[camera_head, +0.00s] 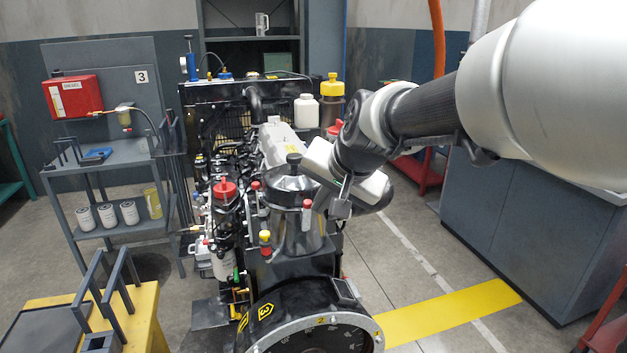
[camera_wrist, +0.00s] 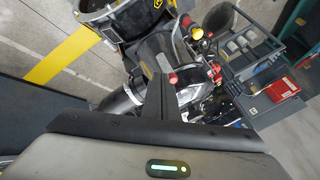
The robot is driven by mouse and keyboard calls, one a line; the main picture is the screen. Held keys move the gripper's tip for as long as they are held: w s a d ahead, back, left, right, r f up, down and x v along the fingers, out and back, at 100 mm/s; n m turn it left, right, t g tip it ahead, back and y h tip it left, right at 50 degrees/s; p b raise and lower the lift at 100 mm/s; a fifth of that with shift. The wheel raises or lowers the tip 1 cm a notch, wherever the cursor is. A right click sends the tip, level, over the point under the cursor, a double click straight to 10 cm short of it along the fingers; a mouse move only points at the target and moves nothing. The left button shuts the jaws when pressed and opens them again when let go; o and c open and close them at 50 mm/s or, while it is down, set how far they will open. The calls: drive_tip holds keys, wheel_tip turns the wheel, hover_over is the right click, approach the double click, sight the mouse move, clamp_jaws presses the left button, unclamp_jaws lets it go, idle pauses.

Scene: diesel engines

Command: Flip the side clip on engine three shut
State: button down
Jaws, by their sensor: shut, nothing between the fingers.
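Engine three (camera_head: 265,150) stands in the middle of the head view. A metal canister (camera_head: 293,228) with a black lid sits on its near end. A red-tipped side clip (camera_head: 307,205) is on the canister's right side, and another red-tipped clip (camera_head: 256,186) is on its left. My gripper (camera_head: 338,209) is beside the canister, just right of the right clip. In the wrist view my gripper (camera_wrist: 158,76) is shut and empty, and a red tip (camera_wrist: 173,78) shows close beside the fingertips. I cannot tell whether they touch, or whether that clip is fully open.
The round flywheel housing (camera_head: 310,320) is at the engine's near end. A yellow-capped bottle (camera_head: 332,88) and a white bottle (camera_head: 306,110) stand behind my arm. A grey shelf cart (camera_head: 110,155) is left, and a blue cabinet (camera_head: 525,215) is right. Floor between engine and cabinet is clear.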

drive_tip(key=p, duration=0.1)
drive_tip(key=w+g+p, duration=0.1)
drive_tip(key=p, duration=0.1)
drive_tip(key=w+r+p, duration=0.1)
drive_tip(key=p, duration=0.1)
drive_tip(key=shift+w+a, duration=0.15)
drive_tip(key=shift+a, duration=0.2)
drive_tip(key=shift+f, duration=0.15)
drive_tip(key=shift+s+d+f+b, duration=0.1)
drive_tip(key=shift+s+f+b, duration=0.1)
drive_tip(key=shift+s, duration=0.15)
drive_tip(key=shift+s+d+f+b, duration=0.1)
drive_tip(key=shift+s+b, duration=0.1)
drive_tip(key=shift+s, duration=0.1)
drive_tip(key=shift+d, duration=0.1)
